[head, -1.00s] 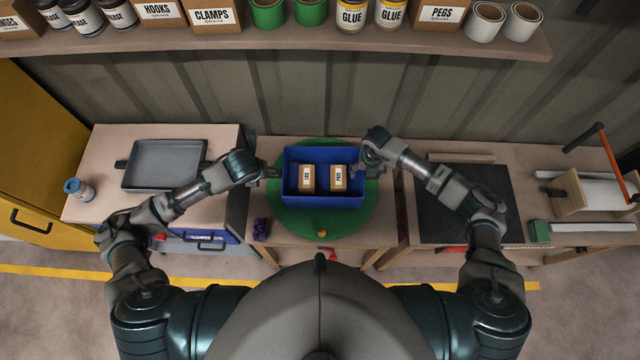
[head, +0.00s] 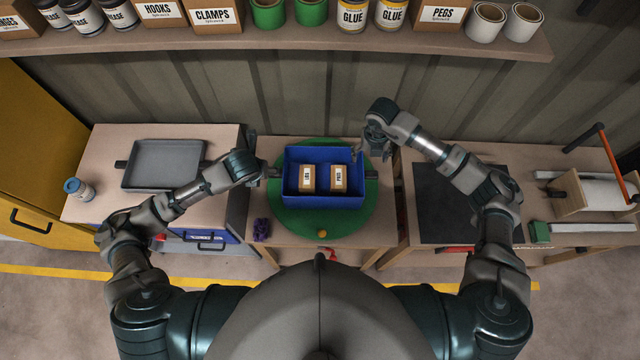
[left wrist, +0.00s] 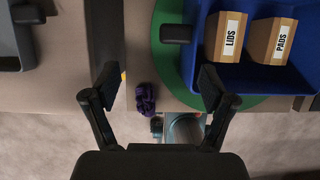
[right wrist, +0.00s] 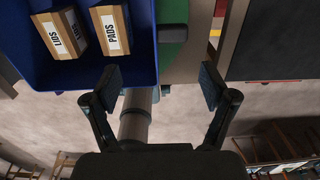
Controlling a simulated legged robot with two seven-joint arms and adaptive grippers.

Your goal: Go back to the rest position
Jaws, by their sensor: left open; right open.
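A blue bin (head: 322,200) sits on a green round mat (head: 300,224) on the middle table. Two small cardboard boxes stand in it, the lids box (head: 308,178) on the left and the pads box (head: 338,180) on the right. My left gripper (head: 268,173) is beside the bin's left handle. In the left wrist view its fingers (left wrist: 159,88) are apart and hold nothing, with the black handle (left wrist: 175,33) beyond them. My right gripper (head: 374,154) is by the bin's upper right corner. In the right wrist view its fingers (right wrist: 162,88) are apart and empty.
A grey tray (head: 164,165) and a blue-capped jar (head: 78,189) are on the left bench. A purple cloth (head: 261,229) and a yellow ball (head: 322,234) are near the front edge. A loaded shelf (head: 300,42) runs above.

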